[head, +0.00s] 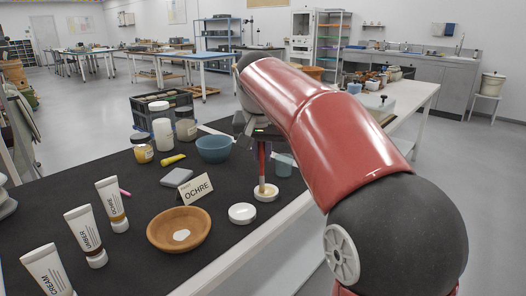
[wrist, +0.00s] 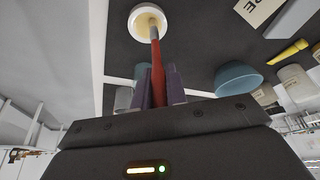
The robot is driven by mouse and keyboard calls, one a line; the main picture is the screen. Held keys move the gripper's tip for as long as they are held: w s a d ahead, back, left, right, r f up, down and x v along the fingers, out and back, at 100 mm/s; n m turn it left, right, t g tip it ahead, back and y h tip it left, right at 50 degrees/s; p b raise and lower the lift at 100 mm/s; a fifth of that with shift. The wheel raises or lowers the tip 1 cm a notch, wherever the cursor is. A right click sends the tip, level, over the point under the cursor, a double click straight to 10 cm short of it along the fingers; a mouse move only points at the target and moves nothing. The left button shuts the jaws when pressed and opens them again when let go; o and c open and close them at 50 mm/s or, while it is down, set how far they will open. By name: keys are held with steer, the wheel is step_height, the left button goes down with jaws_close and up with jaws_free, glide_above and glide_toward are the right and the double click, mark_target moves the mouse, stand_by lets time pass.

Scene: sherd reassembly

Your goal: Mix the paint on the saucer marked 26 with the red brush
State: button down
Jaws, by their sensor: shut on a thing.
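My gripper (head: 262,137) is shut on the red brush (head: 262,160), which hangs upright below it. In the wrist view the red brush (wrist: 157,72) runs between the two dark fingers of my gripper (wrist: 160,88). The brush's lower end is at a small white saucer (head: 265,197) near the right edge of the dark mat. In the wrist view the tip overlaps the pale yellowish middle of this saucer (wrist: 136,22). I cannot tell whether the tip touches the paint. No number is readable on the saucer. A second white round dish (head: 242,213) lies just left of it.
A blue bowl (head: 213,149), a greenish cup (head: 284,166) and an OCHRE card (head: 197,190) stand close by. A wooden bowl (head: 165,238) and several paint tubes (head: 84,231) are at the left front. Jars (head: 162,133) and a dark crate (head: 172,100) stand behind.

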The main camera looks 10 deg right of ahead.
steer(key=shift+r+p, duration=0.7)
steer(key=shift+r, duration=1.8)
steer(key=d+r, duration=0.1)
steer(key=d, duration=0.5)
steer(key=shift+r, duration=0.4)
